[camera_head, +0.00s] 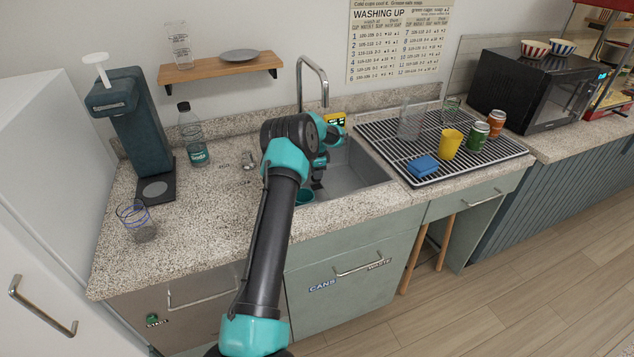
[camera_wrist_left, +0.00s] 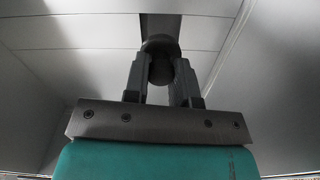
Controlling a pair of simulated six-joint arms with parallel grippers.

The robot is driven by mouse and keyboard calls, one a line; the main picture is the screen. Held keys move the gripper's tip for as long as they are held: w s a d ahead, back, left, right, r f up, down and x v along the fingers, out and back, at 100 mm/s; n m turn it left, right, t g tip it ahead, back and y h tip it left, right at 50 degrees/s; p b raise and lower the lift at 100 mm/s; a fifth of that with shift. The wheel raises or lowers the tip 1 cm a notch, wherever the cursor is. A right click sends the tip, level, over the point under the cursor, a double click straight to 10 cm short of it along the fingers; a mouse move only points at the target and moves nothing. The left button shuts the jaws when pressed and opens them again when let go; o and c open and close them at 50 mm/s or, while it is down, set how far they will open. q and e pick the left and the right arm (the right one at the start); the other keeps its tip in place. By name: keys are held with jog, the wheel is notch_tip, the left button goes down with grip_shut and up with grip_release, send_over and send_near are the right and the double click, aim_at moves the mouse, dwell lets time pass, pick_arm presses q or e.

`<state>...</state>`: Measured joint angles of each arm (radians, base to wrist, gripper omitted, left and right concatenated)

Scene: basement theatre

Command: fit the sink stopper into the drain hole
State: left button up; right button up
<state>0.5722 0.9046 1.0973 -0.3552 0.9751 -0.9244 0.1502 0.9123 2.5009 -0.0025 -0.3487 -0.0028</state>
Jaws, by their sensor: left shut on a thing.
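The grey sink (camera_head: 362,172) is set in the speckled counter, and my left arm reaches over its left side. My left gripper (camera_head: 318,184) points down inside the basin. In the left wrist view its fingers (camera_wrist_left: 161,72) are closed on a small dark knob, which I take to be the sink stopper (camera_wrist_left: 160,46). Its dark rounded top end shows beyond the fingertips. I cannot make out the drain hole in either view, nor whether the stopper touches the basin. My right gripper is not in view.
A faucet (camera_head: 312,80) rises behind the sink. A bottle (camera_head: 193,140), a dispenser (camera_head: 140,130) and a glass (camera_head: 137,222) stand on the left. The counter's left front is mostly clear.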

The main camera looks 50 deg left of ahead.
pick_arm(q)
jog(key=shift+f, duration=0.2)
jog(key=shift+f, duration=1.85)
jog(key=shift+f, duration=0.15)
jog(key=o, duration=0.9)
notch_tip(320, 180, up, 8)
jog(key=shift+f, duration=0.1)
